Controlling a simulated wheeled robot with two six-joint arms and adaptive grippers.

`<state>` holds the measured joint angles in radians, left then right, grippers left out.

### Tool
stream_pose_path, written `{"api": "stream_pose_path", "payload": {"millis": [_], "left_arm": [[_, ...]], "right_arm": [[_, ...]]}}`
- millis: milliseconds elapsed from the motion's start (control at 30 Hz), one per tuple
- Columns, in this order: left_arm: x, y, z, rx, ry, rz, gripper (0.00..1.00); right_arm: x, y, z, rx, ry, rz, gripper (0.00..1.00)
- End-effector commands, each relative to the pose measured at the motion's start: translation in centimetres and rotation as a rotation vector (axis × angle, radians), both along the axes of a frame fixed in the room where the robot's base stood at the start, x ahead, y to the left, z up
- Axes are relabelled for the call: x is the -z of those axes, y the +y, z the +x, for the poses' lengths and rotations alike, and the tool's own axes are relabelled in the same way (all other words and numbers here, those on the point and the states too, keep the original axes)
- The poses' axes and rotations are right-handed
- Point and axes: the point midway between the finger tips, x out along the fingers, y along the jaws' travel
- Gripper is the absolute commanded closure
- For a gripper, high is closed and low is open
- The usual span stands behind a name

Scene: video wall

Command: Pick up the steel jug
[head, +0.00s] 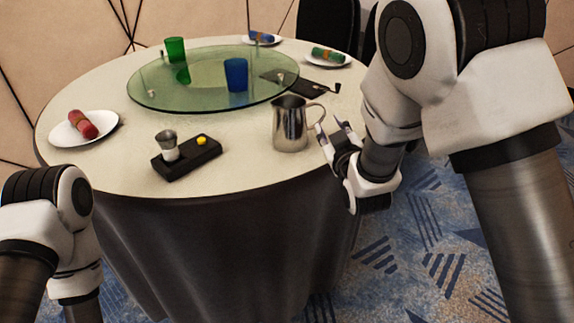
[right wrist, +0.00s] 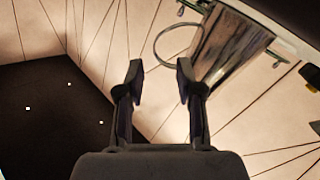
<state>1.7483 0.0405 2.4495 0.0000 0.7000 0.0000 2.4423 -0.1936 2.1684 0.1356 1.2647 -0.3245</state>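The steel jug (head: 290,126) stands upright near the front right edge of the round table, its handle turned to the right. My right gripper (head: 333,132) is just right of the jug, near the handle, with its fingers apart and empty. In the right wrist view the jug (right wrist: 228,45) is at the upper right and its thin handle loop lies ahead of the open right gripper (right wrist: 160,75). The handle is not between the fingertips. My left arm shows at the lower left of the head view; its gripper is out of sight.
A black tray (head: 190,163) with a small metal cup and yellow item is left of the jug. A glass turntable (head: 150,92) holds a green cup (head: 175,49) and a blue cup (head: 236,75). A white plate (head: 104,119) holds a red roll.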

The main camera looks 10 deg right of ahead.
Motion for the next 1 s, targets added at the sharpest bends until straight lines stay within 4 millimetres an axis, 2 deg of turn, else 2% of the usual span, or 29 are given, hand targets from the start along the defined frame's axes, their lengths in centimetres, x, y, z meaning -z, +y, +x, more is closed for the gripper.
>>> {"api": "stream_pose_path", "payload": {"millis": [33, 167, 600, 833, 933, 1000], "left_arm": [[1.5, 0.0, 0.0, 0.001, -0.001, 0.0, 1.0], [1.3, 0.0, 0.1, 0.001, -0.002, 0.0, 1.0], [2.3, 0.0, 0.0, 0.0, -0.001, 0.0, 1.0], [2.2, 0.0, 0.0, 0.0, -0.001, 0.0, 1.0], [2.2, 0.0, 0.0, 0.0, -0.001, 0.0, 1.0], [2.2, 0.0, 0.0, 0.0, -0.001, 0.0, 1.0]], "right_arm": [[0.5, 0.1, 0.0, -0.001, -0.018, -0.001, 0.64], [-0.4, 0.0, 0.9, -0.001, -0.03, 0.001, 0.64], [-0.2, -0.3, 7.6, -0.001, -0.027, 0.001, 0.64], [-0.3, -0.3, 7.9, 0.0, -0.024, 0.0, 0.64], [-0.3, -0.3, 7.9, 0.0, -0.024, 0.0, 0.99], [-0.3, -0.3, 7.8, 0.0, -0.024, 0.0, 1.0]]}}
